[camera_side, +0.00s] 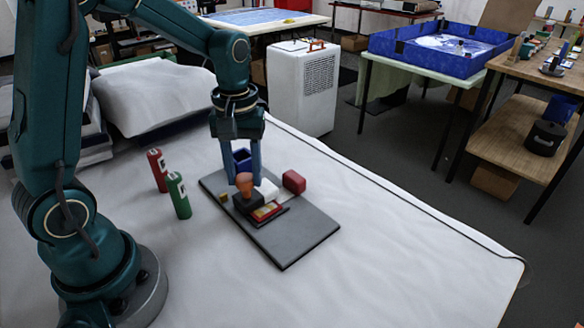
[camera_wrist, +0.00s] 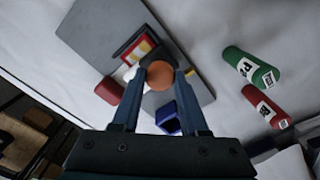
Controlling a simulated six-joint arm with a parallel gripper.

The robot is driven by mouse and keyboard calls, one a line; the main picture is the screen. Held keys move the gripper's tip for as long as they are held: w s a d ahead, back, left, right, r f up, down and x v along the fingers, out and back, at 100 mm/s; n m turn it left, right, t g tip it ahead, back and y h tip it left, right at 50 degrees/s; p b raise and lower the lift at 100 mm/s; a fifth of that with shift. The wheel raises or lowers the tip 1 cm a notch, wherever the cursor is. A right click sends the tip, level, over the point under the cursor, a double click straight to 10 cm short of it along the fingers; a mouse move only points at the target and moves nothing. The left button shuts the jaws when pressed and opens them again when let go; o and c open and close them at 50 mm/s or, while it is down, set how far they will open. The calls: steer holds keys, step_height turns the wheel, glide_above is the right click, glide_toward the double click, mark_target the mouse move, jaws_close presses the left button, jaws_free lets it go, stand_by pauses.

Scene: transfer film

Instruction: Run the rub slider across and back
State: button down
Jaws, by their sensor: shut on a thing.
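My gripper (camera_side: 243,180) points down over the grey board (camera_side: 305,235) and is shut on the orange round knob (camera_side: 245,180) of the rub slider. In the wrist view the knob (camera_wrist: 160,76) sits between the two fingertips. The slider's dark block (camera_side: 248,202) is under the knob, at the film's left end in the side view. The fingers and knob hide part of the slider.
A red block (camera_side: 293,181), a white piece (camera_side: 268,188), a small yellow block (camera_side: 223,197) and a blue open box (camera_side: 242,158) are close around the slider. A green bottle (camera_side: 178,195) and a red bottle (camera_side: 157,170) stand left of the board. The white table is clear at front right.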

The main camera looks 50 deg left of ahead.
steer(key=d, duration=0.8)
steer(key=shift+d, duration=0.35)
steer(key=shift+c, duration=2.1)
jaws_free()
steer(key=shift+r, duration=0.1)
steer(key=shift+r, duration=2.5)
